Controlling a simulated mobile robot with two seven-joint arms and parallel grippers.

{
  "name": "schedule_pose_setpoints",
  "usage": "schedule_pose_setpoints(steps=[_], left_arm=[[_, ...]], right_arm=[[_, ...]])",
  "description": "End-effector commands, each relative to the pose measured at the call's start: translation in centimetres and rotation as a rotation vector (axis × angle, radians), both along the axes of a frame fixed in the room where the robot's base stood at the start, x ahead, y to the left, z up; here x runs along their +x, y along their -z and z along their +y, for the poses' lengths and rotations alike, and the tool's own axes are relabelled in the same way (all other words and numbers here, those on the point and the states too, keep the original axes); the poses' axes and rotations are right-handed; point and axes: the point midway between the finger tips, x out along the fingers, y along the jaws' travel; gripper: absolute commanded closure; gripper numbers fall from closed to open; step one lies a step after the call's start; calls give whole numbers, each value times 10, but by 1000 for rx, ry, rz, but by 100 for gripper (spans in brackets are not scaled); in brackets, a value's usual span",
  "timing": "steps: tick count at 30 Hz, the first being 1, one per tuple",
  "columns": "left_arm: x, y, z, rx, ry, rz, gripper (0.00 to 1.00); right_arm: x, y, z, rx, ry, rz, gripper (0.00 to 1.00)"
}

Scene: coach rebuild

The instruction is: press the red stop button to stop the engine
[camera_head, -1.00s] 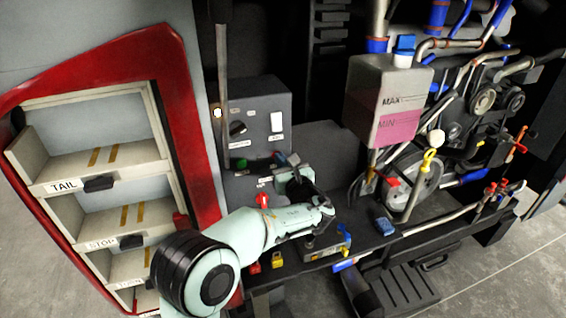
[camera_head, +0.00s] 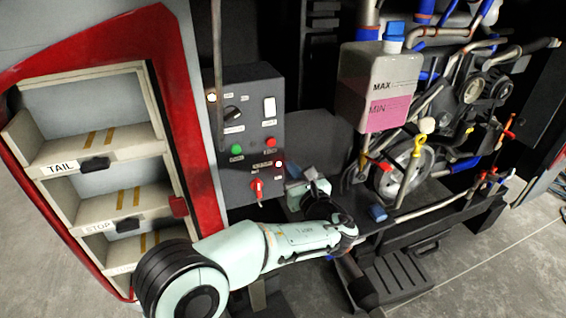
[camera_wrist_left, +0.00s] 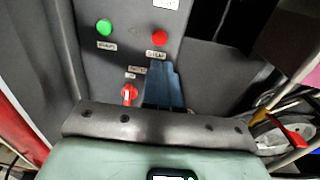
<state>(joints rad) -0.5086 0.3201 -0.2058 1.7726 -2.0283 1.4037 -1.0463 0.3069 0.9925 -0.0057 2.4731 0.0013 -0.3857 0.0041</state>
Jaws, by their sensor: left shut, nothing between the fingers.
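The red stop button (camera_head: 271,142) sits on the grey control panel (camera_head: 215,175), right of the green start button (camera_head: 236,149). In the left wrist view the red button (camera_wrist_left: 159,38) is just beyond the tip of my left gripper (camera_wrist_left: 162,70), with its label between them. My left gripper (camera_head: 292,170) is shut and empty, below and right of the button in the head view. A visible gap separates them in the picture; depth is hard to judge. My right gripper is not in view.
A red rotary switch (camera_head: 257,187) sits low on the panel, left of my gripper. A coolant tank (camera_head: 352,90) and the engine's hoses and pulleys stand to the right. A shelf unit with a red frame (camera_head: 188,120) is at the left.

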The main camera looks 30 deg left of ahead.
Motion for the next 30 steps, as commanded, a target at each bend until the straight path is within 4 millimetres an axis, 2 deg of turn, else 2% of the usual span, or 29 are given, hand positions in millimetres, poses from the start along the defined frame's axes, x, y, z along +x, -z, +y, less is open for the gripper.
schedule_pose_setpoints(steps=[1,6,30], left_arm=[[-4,1,-8,-2,5,1,100],[-13,0,-18,-1,4,-2,100],[-14,-1,-19,-1,3,0,100]], right_arm=[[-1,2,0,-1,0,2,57],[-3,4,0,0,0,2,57],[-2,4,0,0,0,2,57]])
